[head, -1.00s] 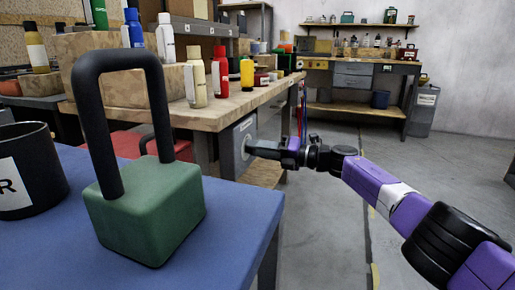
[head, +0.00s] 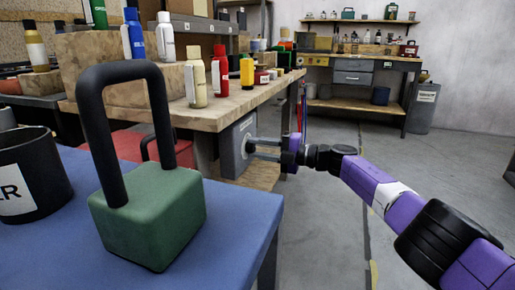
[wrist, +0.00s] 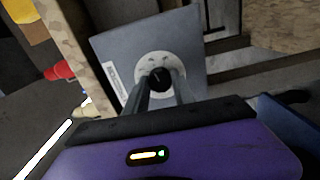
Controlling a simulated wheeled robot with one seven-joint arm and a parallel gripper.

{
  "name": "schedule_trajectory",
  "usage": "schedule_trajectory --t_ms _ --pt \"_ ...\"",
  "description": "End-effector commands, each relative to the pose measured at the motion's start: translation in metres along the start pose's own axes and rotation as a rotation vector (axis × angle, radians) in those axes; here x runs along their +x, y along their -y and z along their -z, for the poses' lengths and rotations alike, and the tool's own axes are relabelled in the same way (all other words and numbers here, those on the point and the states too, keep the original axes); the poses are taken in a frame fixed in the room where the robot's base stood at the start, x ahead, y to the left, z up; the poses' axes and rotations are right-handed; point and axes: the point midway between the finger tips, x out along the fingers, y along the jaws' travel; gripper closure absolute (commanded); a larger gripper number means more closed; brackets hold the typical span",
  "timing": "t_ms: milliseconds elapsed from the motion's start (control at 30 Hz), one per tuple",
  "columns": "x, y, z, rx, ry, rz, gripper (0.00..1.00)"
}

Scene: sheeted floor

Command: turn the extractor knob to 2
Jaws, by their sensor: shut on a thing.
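The extractor panel is a grey box (head: 239,142) under the workbench top, in the middle of the head view. In the wrist view the panel (wrist: 188,36) shows tilted, with a pale round dial (wrist: 159,64) on it. A small black knob (wrist: 160,78) with a light pointer line sits in the dial's middle. My gripper (head: 250,147) reaches the panel from the right, and its two fingers (wrist: 160,92) are shut on the knob. The dial's figures are too small to read, and the fingers hide its lower part.
A blue table (head: 235,215) in front carries a green block with a black handle (head: 150,215) and a black container (head: 30,180). Bottles stand on the wooden workbench (head: 225,115) above the panel.

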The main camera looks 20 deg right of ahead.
Motion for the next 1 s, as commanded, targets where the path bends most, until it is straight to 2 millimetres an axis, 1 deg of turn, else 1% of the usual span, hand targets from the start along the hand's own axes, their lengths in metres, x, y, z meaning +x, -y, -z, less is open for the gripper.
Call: schedule_trajectory --t_ms 467,500,567,600,867,1000 --pt "-0.0017 0.0009 -0.002 0.011 0.006 0.001 1.0" --pt "-0.0017 0.0008 -0.002 0.011 0.006 0.001 0.62" --pt "-0.0015 0.0008 -0.0018 0.011 0.005 0.001 0.5" --pt "-0.0013 0.0007 -0.0016 0.011 0.004 0.001 0.48" --pt "-0.0008 0.0002 -0.0008 0.01 0.002 0.0 0.48" --pt "-0.0077 -0.0018 -0.0015 0.011 0.004 0.0 0.48"
